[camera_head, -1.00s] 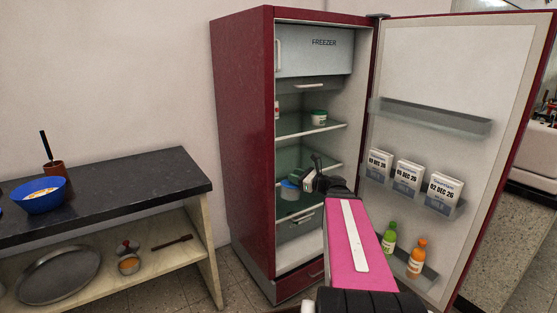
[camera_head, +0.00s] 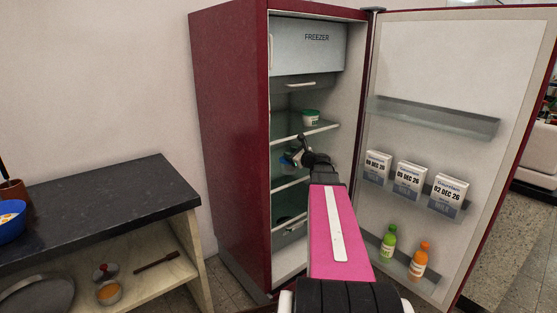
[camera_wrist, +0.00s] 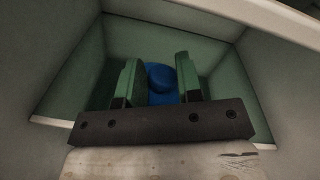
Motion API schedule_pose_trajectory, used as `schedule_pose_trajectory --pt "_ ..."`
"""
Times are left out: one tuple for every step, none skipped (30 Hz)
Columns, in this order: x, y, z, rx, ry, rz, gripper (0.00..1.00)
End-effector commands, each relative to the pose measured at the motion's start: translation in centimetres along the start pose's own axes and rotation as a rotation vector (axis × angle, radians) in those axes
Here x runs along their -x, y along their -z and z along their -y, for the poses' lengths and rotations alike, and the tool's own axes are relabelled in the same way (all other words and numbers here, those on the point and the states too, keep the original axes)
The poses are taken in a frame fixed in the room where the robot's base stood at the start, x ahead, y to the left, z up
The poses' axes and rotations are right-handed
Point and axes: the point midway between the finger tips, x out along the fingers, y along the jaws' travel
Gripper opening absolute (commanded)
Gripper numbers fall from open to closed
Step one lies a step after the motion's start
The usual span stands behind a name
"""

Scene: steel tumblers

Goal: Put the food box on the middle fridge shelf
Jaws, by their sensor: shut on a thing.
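The blue food box (camera_wrist: 160,82) is between the two green fingers of my gripper (camera_wrist: 161,78) in the wrist view. My gripper is shut on it. In the head view my gripper (camera_head: 293,157) is inside the open fridge, below the upper shelf (camera_head: 322,128) and above the middle shelf (camera_head: 290,184). The box (camera_head: 286,160) shows there only as a small blue patch, mostly hidden by the gripper. The box looks apart from the middle shelf, but I cannot tell the exact gap.
The fridge side wall (camera_head: 230,150) is close on the left. A dark counter (camera_head: 95,210) stands further left.

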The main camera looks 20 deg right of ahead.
Motion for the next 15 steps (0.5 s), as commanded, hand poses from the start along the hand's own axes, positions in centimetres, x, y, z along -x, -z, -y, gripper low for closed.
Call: schedule_pose_trajectory --pt "-1.3 0.6 -0.1 -0.002 -0.003 0.001 0.0" --pt "-1.8 0.8 -0.2 -0.002 -0.003 0.0 0.0" --pt "-2.4 1.1 -0.3 -0.002 -0.002 0.0 0.0" --pt "-2.7 1.2 -0.4 -0.001 -0.002 0.0 0.0" --pt "-3.0 1.3 -0.5 -0.001 -0.001 0.0 0.0" --pt "-3.4 1.4 -0.6 0.0 -0.001 0.0 0.0" --pt "-3.5 1.5 -0.6 0.0 -0.001 0.001 0.0" --pt "-3.7 1.6 -0.7 0.0 -0.001 0.001 0.0" --pt "-3.8 1.6 -0.7 0.0 -0.001 0.001 0.0" --pt "-3.9 1.6 -0.7 0.0 -0.001 0.001 0.0" --pt "-4.0 1.7 -0.8 -0.001 -0.001 0.001 0.0" --pt "-4.2 1.8 -0.8 -0.001 -0.001 0.001 0.0" --pt "-4.5 1.9 -0.8 -0.001 -0.001 0.001 0.0" --pt "-4.8 2.1 -0.8 -0.001 -0.002 0.001 0.0" --pt "-5.3 2.3 -0.9 -0.002 -0.002 0.001 0.0"
